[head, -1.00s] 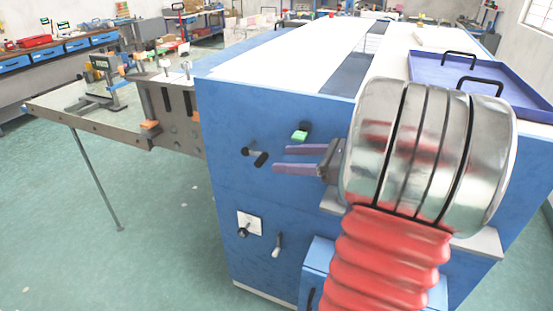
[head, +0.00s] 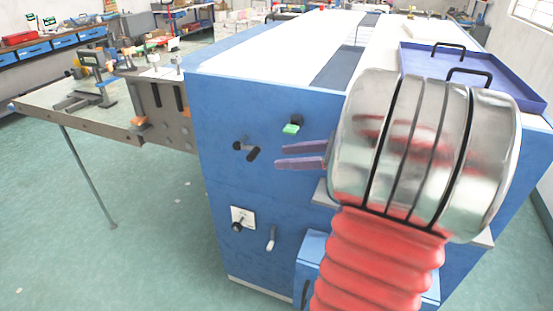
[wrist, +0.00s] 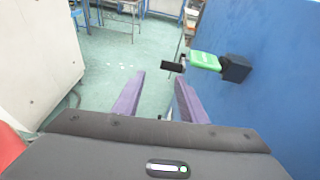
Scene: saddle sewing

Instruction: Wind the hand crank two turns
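The hand crank (head: 245,150) sits on the blue front panel of the machine, a small crank with a black handle angled down to the right. In the wrist view its black handle (wrist: 172,66) shows just beyond my fingertips, below and left of the green part. My gripper (head: 279,156) has two purple fingers pointing left toward the crank, a little to the right of the handle and apart from it. In the wrist view my gripper (wrist: 159,76) is open with nothing between its fingers. My wrist hides the gripper's base in the head view.
A green lever on a black block (head: 291,128) juts out just above my fingers. A knob on a white plate (head: 240,219) and a white-gripped lever (head: 271,238) sit lower on the panel. A grey side table (head: 100,112) adjoins at left. Open green floor lies in front.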

